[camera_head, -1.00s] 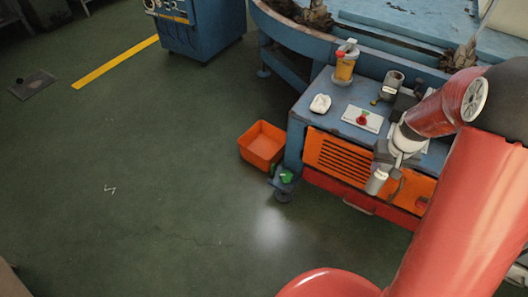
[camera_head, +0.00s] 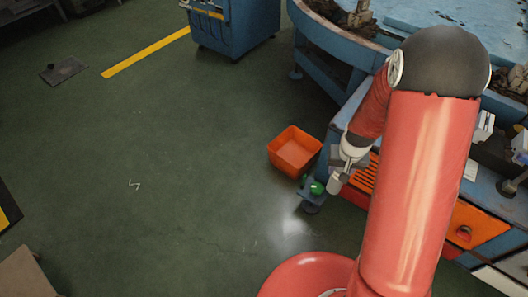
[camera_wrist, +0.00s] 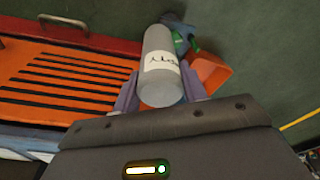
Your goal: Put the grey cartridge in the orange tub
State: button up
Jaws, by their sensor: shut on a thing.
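The grey cartridge (camera_head: 335,184) is a cylinder with a white label bearing dark handwriting, clear in the wrist view (camera_wrist: 160,78). My gripper (camera_head: 341,174) is shut on it, with a finger on each side in the wrist view (camera_wrist: 160,92). The cartridge is held in the air beside the bench front. The orange tub (camera_head: 287,148) is an open box on the green floor, left of my gripper in the head view. Its visible inside looks empty. In the wrist view the tub (camera_wrist: 212,72) shows partly behind the cartridge and a finger.
A small blue stand with a green thing (camera_head: 316,188) on it is between the tub and my gripper. The blue bench with orange slatted front (camera_head: 361,178) is just right of my gripper, partly hidden by my arm. The floor left of the tub is clear.

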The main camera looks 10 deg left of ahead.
aim_at(294, 157)
jog(key=i+j+u, duration=0.15)
jog(key=i, duration=0.25)
jog(key=i+u, duration=0.1)
jog(key=i, duration=0.35)
